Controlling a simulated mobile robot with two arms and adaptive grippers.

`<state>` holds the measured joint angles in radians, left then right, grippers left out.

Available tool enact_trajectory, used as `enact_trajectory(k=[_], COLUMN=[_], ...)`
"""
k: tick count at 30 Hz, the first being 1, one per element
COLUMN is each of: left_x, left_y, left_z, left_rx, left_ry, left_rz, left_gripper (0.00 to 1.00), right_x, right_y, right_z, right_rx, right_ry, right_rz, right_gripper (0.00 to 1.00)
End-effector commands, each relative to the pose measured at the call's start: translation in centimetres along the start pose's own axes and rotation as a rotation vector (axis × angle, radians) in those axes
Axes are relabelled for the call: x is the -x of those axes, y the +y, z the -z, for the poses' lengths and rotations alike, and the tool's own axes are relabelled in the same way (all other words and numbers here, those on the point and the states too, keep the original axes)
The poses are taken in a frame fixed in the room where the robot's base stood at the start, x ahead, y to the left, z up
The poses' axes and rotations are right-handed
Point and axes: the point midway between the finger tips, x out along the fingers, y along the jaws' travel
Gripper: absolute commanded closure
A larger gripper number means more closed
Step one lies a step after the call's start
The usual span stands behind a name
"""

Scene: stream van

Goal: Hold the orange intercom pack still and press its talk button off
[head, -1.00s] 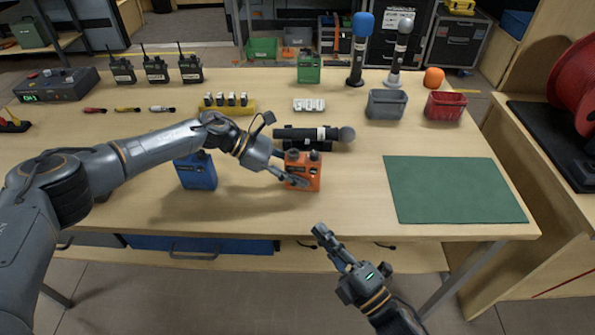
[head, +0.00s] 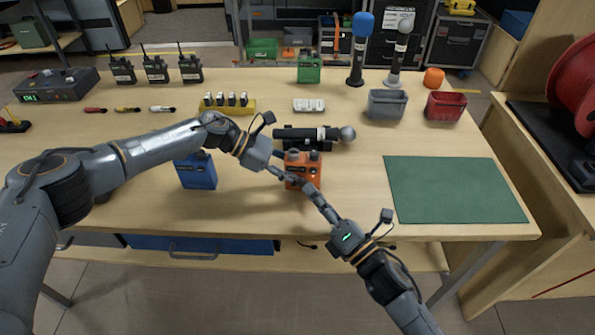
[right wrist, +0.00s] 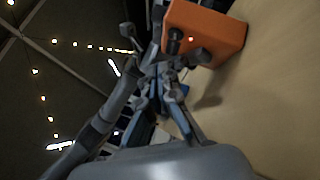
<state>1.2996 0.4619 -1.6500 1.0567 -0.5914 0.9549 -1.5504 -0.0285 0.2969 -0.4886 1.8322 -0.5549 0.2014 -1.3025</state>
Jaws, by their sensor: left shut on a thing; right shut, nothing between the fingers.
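The orange intercom pack (head: 301,158) stands upright near the front middle of the table, with dark knobs on top. My left gripper (head: 284,174) is shut on it at its left and lower front side. My right gripper (head: 309,188) is shut and empty, its tips at the pack's lower front; whether they touch it I cannot tell. The right wrist view shows the pack (right wrist: 222,35) close beyond the fingers (right wrist: 165,85), with a small red light on it. The talk button is not clearly visible, and the fingers cover part of the front.
A blue pack (head: 197,172) stands to the left, under my left arm. A microphone in a dark holder (head: 305,136) lies just behind the orange pack. A green mat (head: 453,190) lies to the right. Grey (head: 387,104) and red (head: 446,105) bins stand behind it.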

Motion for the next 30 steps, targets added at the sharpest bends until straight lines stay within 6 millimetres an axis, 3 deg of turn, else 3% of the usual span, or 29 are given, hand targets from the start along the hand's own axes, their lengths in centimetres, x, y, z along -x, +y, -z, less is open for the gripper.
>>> enact_trajectory(k=[9,30], left_x=[0.0,0.0], left_y=[0.0,0.0], left_z=[0.1,0.1], left_rx=[0.000,0.000], left_ry=[0.001,0.001], left_rz=[-0.001,-0.001], left_gripper=[0.99,0.99], right_x=[-1.6,-1.6], right_y=[-1.2,-1.2], right_z=[-1.1,-1.2], right_rx=[0.000,-0.001], right_ry=[0.000,0.000], right_rz=[0.000,0.000], right_gripper=[1.00,1.00])
